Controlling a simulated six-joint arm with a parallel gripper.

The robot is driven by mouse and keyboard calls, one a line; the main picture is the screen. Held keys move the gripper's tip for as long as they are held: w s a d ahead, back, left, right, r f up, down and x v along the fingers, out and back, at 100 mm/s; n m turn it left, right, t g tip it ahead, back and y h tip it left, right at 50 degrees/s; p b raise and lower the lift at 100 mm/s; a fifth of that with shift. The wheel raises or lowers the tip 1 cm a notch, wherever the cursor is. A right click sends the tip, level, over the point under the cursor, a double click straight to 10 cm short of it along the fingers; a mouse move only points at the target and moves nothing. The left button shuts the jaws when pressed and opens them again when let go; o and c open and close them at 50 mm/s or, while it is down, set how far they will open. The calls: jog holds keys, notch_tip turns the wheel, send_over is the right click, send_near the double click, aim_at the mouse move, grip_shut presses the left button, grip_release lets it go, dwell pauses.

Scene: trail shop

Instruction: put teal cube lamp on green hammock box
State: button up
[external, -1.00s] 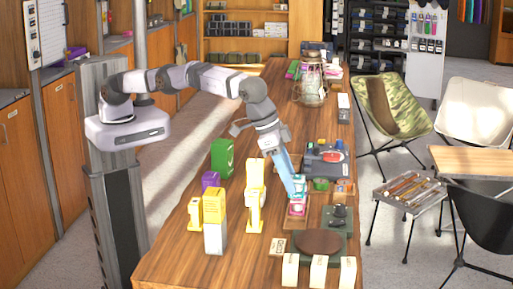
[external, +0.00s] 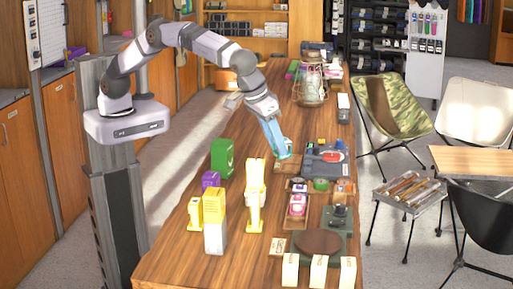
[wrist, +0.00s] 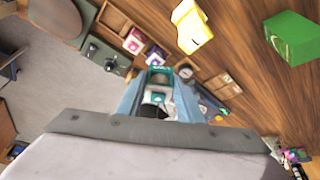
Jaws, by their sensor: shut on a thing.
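My gripper (external: 282,152) is over the right half of the table, its blue fingers pointing down. It is shut on the teal cube lamp (wrist: 159,76), which shows between the fingertips in the wrist view and is mostly covered by them in the external view. The green hammock box (external: 222,157) stands upright on the table, to the left of my gripper and apart from it. It also shows at the upper right of the wrist view (wrist: 291,38).
A small purple box (external: 210,180) and yellow-and-white boxes (external: 215,222) stand near the green box. Small wooden trays (external: 291,222) with little items lie below my gripper. A dark case (external: 325,160) is to its right.

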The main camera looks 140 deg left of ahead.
jog(key=s+r+n+g+p, duration=0.1)
jog(key=s+r+n, duration=0.15)
jog(key=s, duration=0.35)
jog(key=s+r+n+g+p, duration=0.1)
jog(key=s+r+n, duration=0.15)
jog(key=s, duration=0.45)
jog(key=r+n+g+h+p, duration=0.1)
jog(key=n+g+p, duration=0.1)
jog(key=n, duration=0.4)
send_over(222, 142)
jog(key=d, duration=0.1)
jog(key=shift+w+d+f+p, duration=0.15)
jog(key=shift+f+p, duration=0.25)
jog(key=shift+f, duration=1.1)
jog(key=shift+w+a+f+p, duration=0.15)
jog(key=shift+f+p, duration=0.25)
jog(key=shift+f, duration=1.15)
jog(key=shift+w+d+f+p, duration=0.15)
jog(key=shift+f+p, duration=0.25)
jog(key=shift+f, duration=1.5)
jog(key=shift+f+b, duration=0.25)
jog(key=shift+b, duration=0.05)
jog(key=o, duration=1.1)
jog(key=shift+r, duration=0.1)
jog(key=shift+c, duration=0.2)
jog(key=shift+r+p, duration=0.15)
jog(key=shift+p, duration=0.15)
